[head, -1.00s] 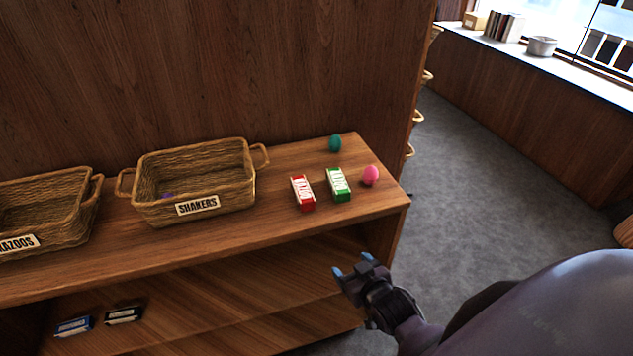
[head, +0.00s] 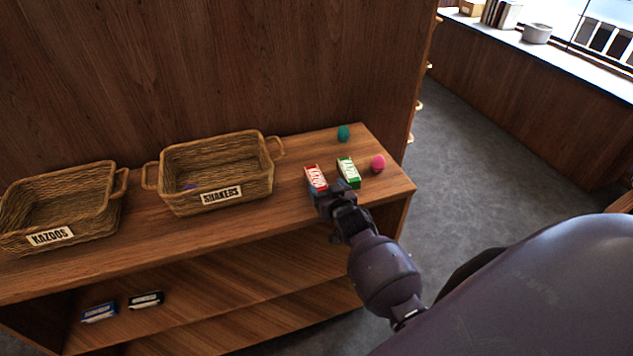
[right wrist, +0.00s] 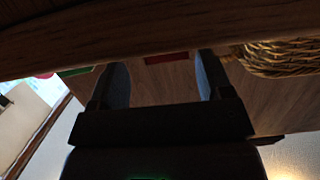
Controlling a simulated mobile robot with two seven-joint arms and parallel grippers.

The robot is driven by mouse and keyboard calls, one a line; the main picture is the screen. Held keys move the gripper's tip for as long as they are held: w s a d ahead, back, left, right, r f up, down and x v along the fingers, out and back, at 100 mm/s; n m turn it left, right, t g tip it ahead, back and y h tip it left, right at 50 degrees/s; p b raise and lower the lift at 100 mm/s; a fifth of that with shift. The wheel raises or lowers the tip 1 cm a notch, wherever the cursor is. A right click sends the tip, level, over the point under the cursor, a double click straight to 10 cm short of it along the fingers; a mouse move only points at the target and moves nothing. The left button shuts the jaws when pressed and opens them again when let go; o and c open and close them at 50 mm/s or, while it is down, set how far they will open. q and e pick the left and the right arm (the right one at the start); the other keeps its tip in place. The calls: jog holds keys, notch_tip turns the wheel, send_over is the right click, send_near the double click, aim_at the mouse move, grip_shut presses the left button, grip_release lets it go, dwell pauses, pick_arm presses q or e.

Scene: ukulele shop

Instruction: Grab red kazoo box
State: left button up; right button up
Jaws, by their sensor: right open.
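The red kazoo box (head: 315,176) lies on the top shelf surface, between the shakers basket and a green box (head: 348,171). My right gripper (head: 328,188) is open and empty at the near end of the red box, its blue fingertips close to it. In the head view the fingers cover part of its near end; I cannot tell whether they touch. In the right wrist view the red box (right wrist: 166,58) shows as a red strip between the two spread fingers (right wrist: 162,78). My left gripper is not in view.
The shakers basket (head: 260,185) and the kazoos basket (head: 110,208) stand left on the shelf top (head: 300,212). A pink shaker (head: 378,163) and a teal shaker (head: 344,133) lie near the green box. Blue (head: 99,312) and black (head: 146,300) boxes lie on the lower shelf.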

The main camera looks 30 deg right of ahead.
aim_at(318, 180)
jog(key=x, duration=0.2)
jog(key=a+x, duration=0.1)
jog(key=shift+w+d+f, duration=0.1)
jog(key=shift+w+d, duration=0.05)
jog(key=shift+w, duration=0.3)
jog(key=shift+w+d+f, duration=0.15)
jog(key=shift+w+d, duration=0.05)
jog(key=shift+w, duration=0.4)
jog(key=c, duration=1)
